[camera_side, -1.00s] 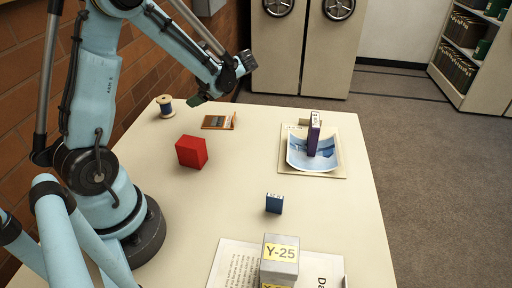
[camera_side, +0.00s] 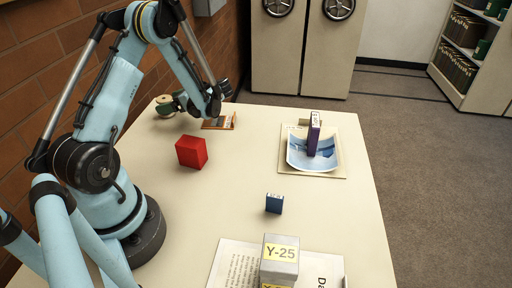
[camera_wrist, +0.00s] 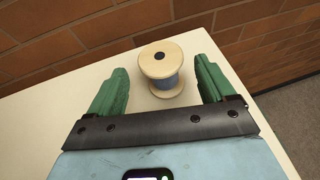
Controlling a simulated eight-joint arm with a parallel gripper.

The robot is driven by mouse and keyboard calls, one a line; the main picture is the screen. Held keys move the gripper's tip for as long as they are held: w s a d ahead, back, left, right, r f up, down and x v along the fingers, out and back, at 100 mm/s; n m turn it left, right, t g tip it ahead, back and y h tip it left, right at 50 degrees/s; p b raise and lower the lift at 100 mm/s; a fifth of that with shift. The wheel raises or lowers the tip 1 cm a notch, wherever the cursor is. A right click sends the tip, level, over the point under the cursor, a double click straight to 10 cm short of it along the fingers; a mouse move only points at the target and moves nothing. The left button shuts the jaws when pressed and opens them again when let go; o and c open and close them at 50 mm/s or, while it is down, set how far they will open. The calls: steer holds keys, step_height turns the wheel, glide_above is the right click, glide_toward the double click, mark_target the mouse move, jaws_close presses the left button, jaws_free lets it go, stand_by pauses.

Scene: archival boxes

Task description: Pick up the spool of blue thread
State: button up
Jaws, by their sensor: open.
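The spool of blue thread (camera_wrist: 168,83) has pale wooden flanges and stands upright on the table near its edge by the brick wall. In the wrist view it sits between the two green fingers of my gripper (camera_wrist: 160,88), with gaps on both sides. The fingers are open and do not appear to touch it. In the side view the spool (camera_side: 164,105) is at the far left of the table, partly hidden behind my gripper (camera_side: 182,105), which is low beside it.
A red block (camera_side: 191,152) stands nearer the camera. An orange-edged card (camera_side: 220,122) lies right of my gripper. The brick wall (camera_wrist: 60,35) is close behind the spool.

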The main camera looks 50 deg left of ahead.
mark_target(161, 102)
steer(key=shift+x, duration=2.6)
steer(key=shift+w+a+r, duration=0.1)
steer(key=c, duration=1)
steer(key=shift+c, duration=0.2)
steer(key=shift+r, duration=0.15)
